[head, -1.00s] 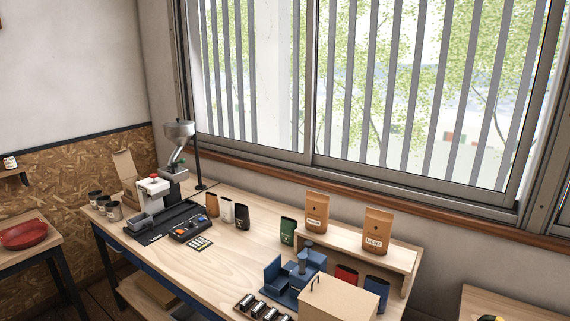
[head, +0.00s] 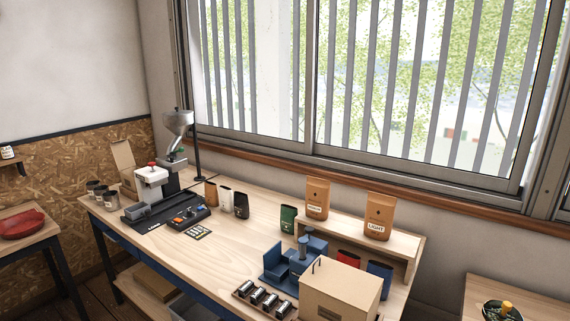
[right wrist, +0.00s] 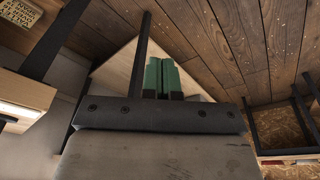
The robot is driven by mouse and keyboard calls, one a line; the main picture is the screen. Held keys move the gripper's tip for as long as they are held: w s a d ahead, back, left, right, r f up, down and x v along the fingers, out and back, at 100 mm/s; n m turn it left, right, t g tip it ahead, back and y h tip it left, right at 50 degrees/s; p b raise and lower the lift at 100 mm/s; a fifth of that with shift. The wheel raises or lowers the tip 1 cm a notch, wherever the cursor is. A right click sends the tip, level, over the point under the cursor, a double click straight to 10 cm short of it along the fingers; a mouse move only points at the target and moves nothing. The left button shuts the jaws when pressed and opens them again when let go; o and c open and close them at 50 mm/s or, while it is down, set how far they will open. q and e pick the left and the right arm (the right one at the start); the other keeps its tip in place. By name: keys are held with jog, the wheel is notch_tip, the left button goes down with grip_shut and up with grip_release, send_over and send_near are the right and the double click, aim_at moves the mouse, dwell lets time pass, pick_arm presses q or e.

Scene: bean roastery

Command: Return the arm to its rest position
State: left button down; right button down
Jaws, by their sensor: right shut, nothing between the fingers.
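My right gripper (right wrist: 163,78) shows in the right wrist view. Its two green fingers are together, with nothing between them. It is apart from any object, with the wooden floor and pale panels behind it. Neither gripper shows in the head view, and my left gripper is in no view.
In the head view a long wooden workbench (head: 240,255) carries a grinder with a metal hopper (head: 178,118), several small bags, a cardboard box (head: 340,293) and a blue press (head: 300,262). A small riser (head: 405,248) holds two brown bags. Side tables stand left and right.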

jog(key=s+d+f+b, duration=0.1)
jog(key=s+f+b, duration=0.1)
jog(key=s+f, duration=0.6)
jog(key=s+d+f+g+b, duration=0.1)
jog(key=s+d+f+b, duration=0.1)
jog(key=s+f, duration=0.6)
notch_tip(320, 180, down, 7)
jog(key=shift+s+f+b, duration=0.1)
jog(key=shift+s+b, duration=0.05)
jog(key=shift+b, duration=0.65)
